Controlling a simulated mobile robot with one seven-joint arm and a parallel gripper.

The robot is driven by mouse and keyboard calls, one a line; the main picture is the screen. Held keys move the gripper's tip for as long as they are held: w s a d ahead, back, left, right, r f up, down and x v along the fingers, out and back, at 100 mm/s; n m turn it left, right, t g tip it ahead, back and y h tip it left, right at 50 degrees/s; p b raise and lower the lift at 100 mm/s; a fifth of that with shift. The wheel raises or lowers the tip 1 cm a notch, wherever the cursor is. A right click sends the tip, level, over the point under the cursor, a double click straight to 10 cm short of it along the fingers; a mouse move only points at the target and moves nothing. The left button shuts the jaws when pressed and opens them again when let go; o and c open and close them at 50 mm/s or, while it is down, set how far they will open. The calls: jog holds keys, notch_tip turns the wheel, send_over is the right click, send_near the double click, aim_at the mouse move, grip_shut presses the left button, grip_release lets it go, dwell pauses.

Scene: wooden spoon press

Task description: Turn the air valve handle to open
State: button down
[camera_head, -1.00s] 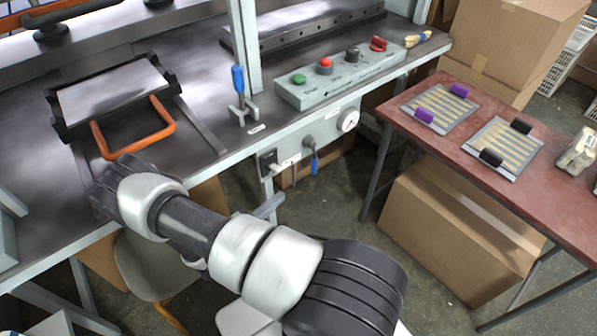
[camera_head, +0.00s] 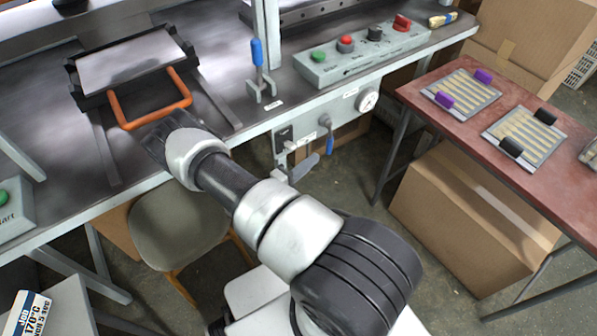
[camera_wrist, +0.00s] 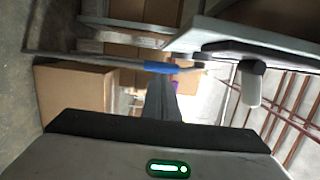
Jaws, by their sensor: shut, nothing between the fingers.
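The air valve handle (camera_head: 329,142) is a blue lever hanging down from a grey valve body on the press's front panel, left of the round gauge (camera_head: 367,101). In the wrist view a blue handle (camera_wrist: 172,68) lies sideways just beyond my fingertips; it appears to be the valve handle. My gripper (camera_wrist: 161,82) shows there as dark fingers, shut and empty, pointing toward the blue handle. Whether they touch it I cannot tell. In the head view my arm reaches up and left, and I cannot make out the fingers.
The press table edge and a control box (camera_head: 365,52) with knobs stand above the valve. A red table (camera_head: 480,125) with two trays is to the right, over a cardboard box (camera_head: 470,215). A chair (camera_head: 180,225) stands below the press table.

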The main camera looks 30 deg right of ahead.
aim_at(327, 148)
jog(key=shift+x, duration=2.35)
jog(key=shift+f+b, duration=0.15)
jog(key=shift+b, duration=0.4)
